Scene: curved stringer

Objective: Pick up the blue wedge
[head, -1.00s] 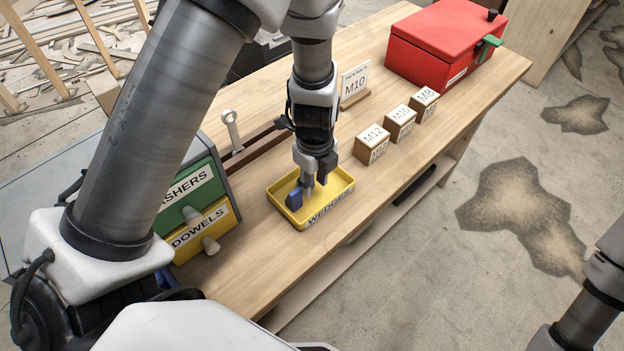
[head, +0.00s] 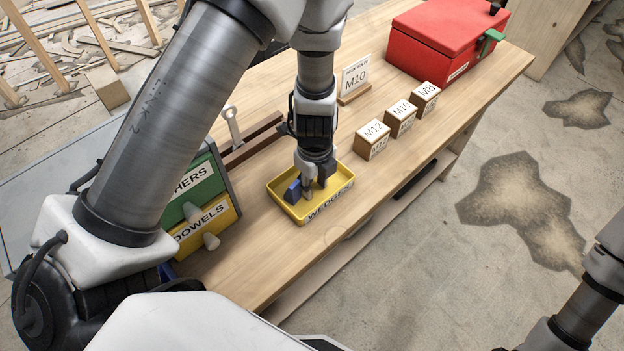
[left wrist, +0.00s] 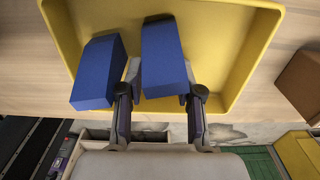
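Two blue wedges lie in the yellow tray labelled WEDGES, whose rim (head: 345,197) shows at the table's front. In the left wrist view one wedge (left wrist: 165,55) is between my left gripper's fingers (left wrist: 162,90), close to both; I cannot see firm contact on both sides. The other wedge (left wrist: 97,75) lies to the left, outside the fingers. In the head view my left gripper (head: 314,188) points down into the tray, with a blue wedge (head: 293,192) at its left. The wedge between the fingers is mostly hidden there. My right gripper is out of view.
Green and yellow labelled drawers (head: 205,225) stand left of the tray. Labelled wooden blocks (head: 373,138) and an M10 sign (head: 355,77) stand right and behind. A red box (head: 445,42) is at the far right.

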